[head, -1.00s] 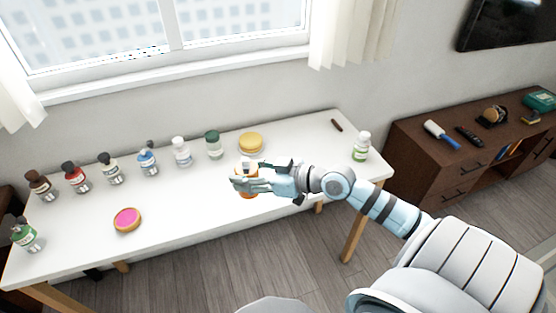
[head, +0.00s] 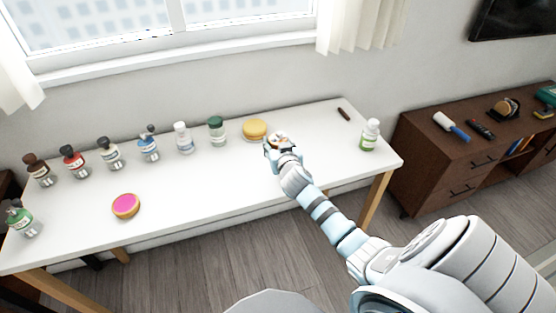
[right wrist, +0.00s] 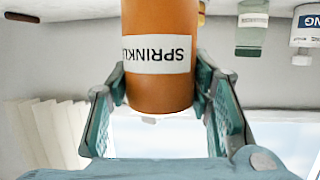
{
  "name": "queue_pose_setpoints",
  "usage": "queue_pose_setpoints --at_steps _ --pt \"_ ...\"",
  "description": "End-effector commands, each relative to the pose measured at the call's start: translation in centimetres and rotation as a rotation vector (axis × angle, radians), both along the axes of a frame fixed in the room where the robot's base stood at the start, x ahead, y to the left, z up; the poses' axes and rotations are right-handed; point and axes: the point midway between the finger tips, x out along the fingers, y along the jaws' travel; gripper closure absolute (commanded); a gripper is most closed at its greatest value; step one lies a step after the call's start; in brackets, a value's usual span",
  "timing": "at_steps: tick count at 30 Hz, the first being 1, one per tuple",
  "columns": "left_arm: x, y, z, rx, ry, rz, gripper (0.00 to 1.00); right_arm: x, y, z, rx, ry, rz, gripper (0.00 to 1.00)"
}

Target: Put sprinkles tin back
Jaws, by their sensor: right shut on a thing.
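The sprinkles tin (right wrist: 160,55) is an orange cylinder with a white label, and its lettering reads upside down in the right wrist view. My right gripper (right wrist: 160,82) is shut on it, with one finger on each side. In the head view my right gripper (head: 277,143) is over the back part of the white table, just right of and in front of a yellow round tin (head: 255,130). There the gripper mostly hides the sprinkles tin. I cannot tell whether the tin touches the table. My left gripper is not in view.
A row of several bottles, including a green-capped one (head: 217,131), runs along the table's back left. A pink-topped round tin (head: 126,206) lies at front left. The table (head: 215,185) is clear in the middle.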

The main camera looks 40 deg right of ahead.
Motion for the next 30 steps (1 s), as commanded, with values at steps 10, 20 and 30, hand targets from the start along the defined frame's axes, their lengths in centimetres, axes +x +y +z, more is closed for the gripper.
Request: queue_pose_setpoints --at_steps 10,20,30 --pt "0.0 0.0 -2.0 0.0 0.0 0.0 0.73 0.0 0.0 -4.8 0.0 -0.002 0.002 0.84" --pt "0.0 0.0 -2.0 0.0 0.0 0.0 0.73 0.0 0.0 -4.8 0.0 -0.001 0.002 0.39" --pt "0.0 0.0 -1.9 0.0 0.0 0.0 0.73 0.0 0.0 -4.7 0.0 -0.001 0.002 0.34"
